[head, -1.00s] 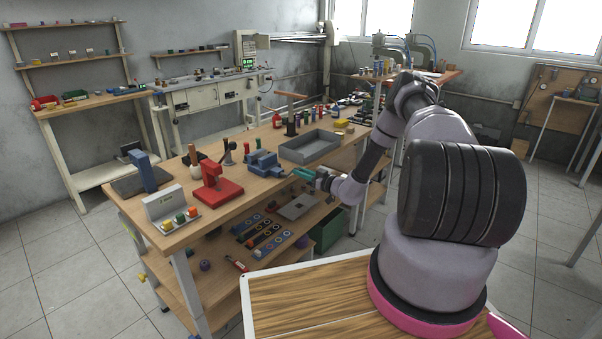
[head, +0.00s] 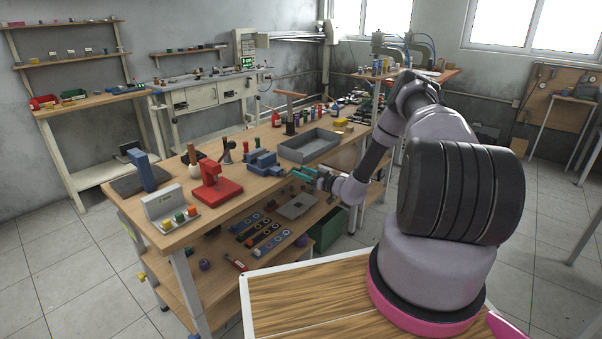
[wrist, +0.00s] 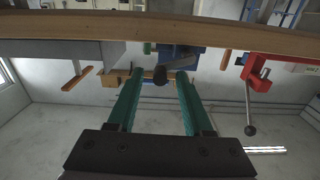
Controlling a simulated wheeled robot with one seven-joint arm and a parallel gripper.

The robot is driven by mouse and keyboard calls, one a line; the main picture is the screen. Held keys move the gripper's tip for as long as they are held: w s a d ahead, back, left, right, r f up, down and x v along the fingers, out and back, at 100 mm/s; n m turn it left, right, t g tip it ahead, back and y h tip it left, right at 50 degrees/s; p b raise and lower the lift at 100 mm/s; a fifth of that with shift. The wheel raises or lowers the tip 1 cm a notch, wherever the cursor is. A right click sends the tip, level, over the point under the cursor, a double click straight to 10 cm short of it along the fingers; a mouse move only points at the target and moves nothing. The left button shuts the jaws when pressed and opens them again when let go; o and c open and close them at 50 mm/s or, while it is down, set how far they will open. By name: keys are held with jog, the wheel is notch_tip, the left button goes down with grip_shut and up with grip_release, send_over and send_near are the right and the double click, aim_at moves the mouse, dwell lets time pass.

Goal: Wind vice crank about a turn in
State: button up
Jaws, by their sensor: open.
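The blue vice (head: 263,162) stands at the front edge of the workbench, and it also shows in the wrist view (wrist: 187,53). Its dark crank (wrist: 176,67) has a rounded end near the middle of the wrist view. My gripper (head: 296,172) is at the bench's front edge, just right of the vice. In the wrist view its two teal fingers (wrist: 158,78) are apart, with the crank's end showing between their tips. I cannot tell whether either finger touches the crank. In the head view the crank is too small to make out.
A grey tray (head: 310,146) lies right of the vice. A red press (head: 216,187) stands to its left, and its lever with a ball end (wrist: 250,130) shows in the wrist view. The lower shelf (head: 215,276) holds several parts beneath the bench top.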

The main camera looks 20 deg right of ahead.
jog(key=v, duration=1)
jog(key=s+a+r+n+g, duration=0.4)
jog(key=r+n, duration=0.6)
jog(key=n, duration=0.1)
jog(key=s+a+r+n+g, duration=0.4)
jog(key=a+r+n, duration=0.1)
jog(key=r+n, duration=0.55)
jog(key=s+a+r+n+g, duration=0.4)
jog(key=r+n+g, duration=0.1)
jog(key=r+n, duration=0.6)
jog(key=s+d+r+n+t+h, duration=0.1)
jog(key=s+r+n+t+h, duration=0.1)
jog(key=s+r+n, duration=0.3)
jog(key=s+d+r+n+t+h, duration=0.1)
jog(key=s+r+n, duration=0.4)
jog(key=s+n, duration=0.5)
jog(key=s+d+r+n+t+h, duration=0.2)
jog(key=s+r+n+h, duration=0.3)
jog(key=n, duration=0.8)
jog(key=s+d+r, duration=0.1)
jog(key=s, duration=0.2)
jog(key=shift+s+t+h, duration=0.25)
jog(key=shift+t+h, duration=0.05)
